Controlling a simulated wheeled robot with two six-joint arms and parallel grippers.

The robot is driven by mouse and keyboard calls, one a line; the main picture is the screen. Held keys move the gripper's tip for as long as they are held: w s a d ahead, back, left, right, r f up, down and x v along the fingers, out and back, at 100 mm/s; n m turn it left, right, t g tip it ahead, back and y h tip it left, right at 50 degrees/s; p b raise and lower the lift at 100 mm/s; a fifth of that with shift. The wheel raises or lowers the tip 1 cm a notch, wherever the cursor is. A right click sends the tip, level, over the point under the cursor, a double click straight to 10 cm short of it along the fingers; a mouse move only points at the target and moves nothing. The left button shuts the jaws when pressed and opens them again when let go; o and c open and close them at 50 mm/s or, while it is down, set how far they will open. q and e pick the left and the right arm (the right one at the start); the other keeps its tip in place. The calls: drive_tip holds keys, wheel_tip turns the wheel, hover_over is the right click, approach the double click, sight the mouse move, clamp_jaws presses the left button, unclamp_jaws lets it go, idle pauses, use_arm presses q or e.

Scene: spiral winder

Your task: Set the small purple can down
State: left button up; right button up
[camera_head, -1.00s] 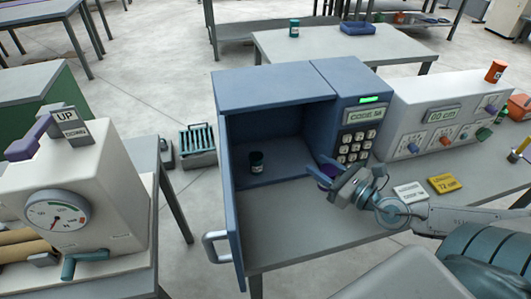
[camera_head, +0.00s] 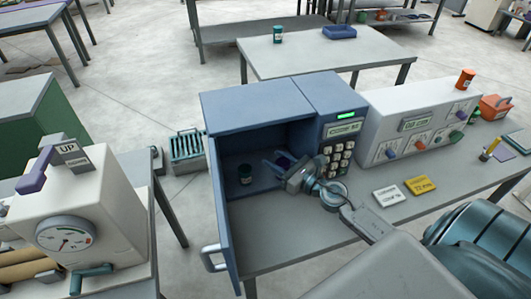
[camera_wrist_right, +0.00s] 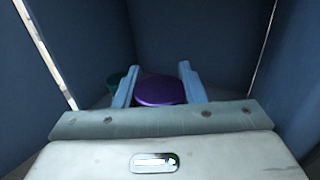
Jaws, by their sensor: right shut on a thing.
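The small purple can (camera_wrist_right: 160,90) is between the two blue fingers of my right gripper (camera_wrist_right: 160,88) in the right wrist view, its round purple top facing the camera. In the head view my right gripper (camera_head: 282,163) is inside the open blue cabinet (camera_head: 262,94), shut on the can (camera_head: 285,160), which is mostly hidden by the fingers. I cannot tell whether the can touches the cabinet floor. A dark green can (camera_head: 245,174) stands on the cabinet floor to the left; part of it also shows in the right wrist view (camera_wrist_right: 114,80). My left gripper is out of view.
The cabinet door (camera_head: 222,210) is open at the left, its handle (camera_head: 213,258) facing out. A keypad (camera_head: 339,155) is right of the opening. A white control box (camera_head: 415,125) and two small cards (camera_head: 420,185) are on the bench to the right. A gauge machine (camera_head: 85,215) stands at left.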

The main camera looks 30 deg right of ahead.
drive_tip(key=x, duration=0.4)
drive_tip(key=shift+w+d+f+p, duration=0.1)
drive_tip(key=shift+w+f+p, duration=0.1)
drive_tip(key=shift+w+p, duration=0.2)
use_arm(q)
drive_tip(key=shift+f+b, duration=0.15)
drive_tip(key=shift+b, duration=0.8)
use_arm(e)
drive_tip(key=shift+w+f, duration=0.15)
drive_tip(key=shift+f, duration=0.75)
drive_tip(key=shift+w+f, duration=0.15)
drive_tip(key=shift+f, duration=0.8)
drive_tip(key=shift+f, duration=0.1)
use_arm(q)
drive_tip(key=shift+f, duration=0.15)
use_arm(e)
drive_tip(key=o, duration=1)
